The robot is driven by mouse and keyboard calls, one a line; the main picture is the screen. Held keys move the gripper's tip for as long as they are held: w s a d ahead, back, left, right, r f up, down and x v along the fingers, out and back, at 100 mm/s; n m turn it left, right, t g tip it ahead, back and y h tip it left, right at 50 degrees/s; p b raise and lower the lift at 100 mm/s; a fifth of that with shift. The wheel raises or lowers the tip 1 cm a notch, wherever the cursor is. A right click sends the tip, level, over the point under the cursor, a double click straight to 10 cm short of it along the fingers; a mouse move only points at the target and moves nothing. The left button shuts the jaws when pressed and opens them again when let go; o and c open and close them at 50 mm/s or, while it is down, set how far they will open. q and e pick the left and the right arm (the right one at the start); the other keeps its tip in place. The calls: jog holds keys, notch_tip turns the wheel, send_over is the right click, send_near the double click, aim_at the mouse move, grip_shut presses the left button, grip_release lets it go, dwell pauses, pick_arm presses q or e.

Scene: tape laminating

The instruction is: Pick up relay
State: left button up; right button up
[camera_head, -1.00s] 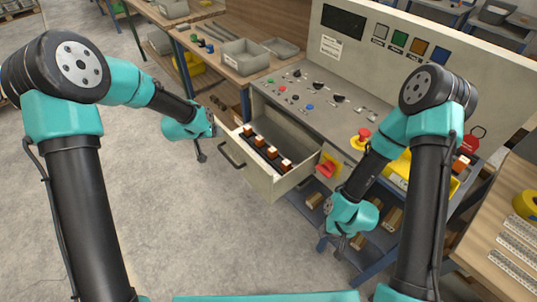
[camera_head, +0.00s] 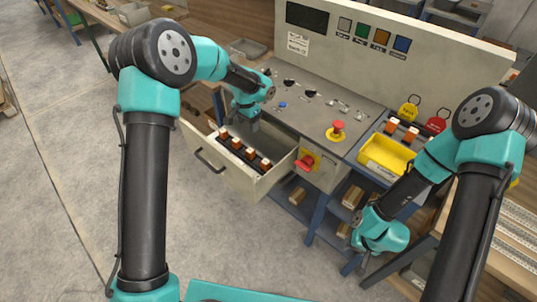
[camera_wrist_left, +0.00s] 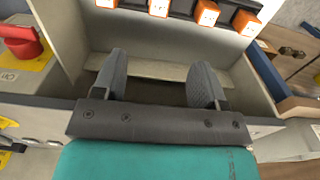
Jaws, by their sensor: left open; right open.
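Several orange-and-white relays (camera_head: 251,153) stand in a row on a black strip inside the open drawer (camera_head: 232,180). They also show along the top edge of the left wrist view, where one relay (camera_wrist_left: 207,14) is near the middle right. My left gripper (camera_head: 254,127) is over the back part of the drawer, near the row. In the left wrist view its fingers (camera_wrist_left: 159,64) are apart with nothing between them, and the relays lie beyond the tips. My right gripper (camera_head: 352,266) hangs low, right of the drawer, away from the relays; its fingers are small here.
The control panel (camera_head: 335,112) rises behind the drawer, with a red emergency button (camera_head: 337,127) on top and a red-yellow switch (camera_head: 306,162) beside the drawer. A yellow bin (camera_head: 385,158) stands to the right, with more orange-and-white pieces (camera_head: 392,125) behind it.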

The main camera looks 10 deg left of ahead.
pick_arm(q)
jog(key=shift+a, duration=0.1)
send_near(250, 150)
notch_tip(250, 150, down, 7)
jog(key=shift+w+r, duration=0.1)
dwell(0.6)
jog(key=shift+f, duration=2.6)
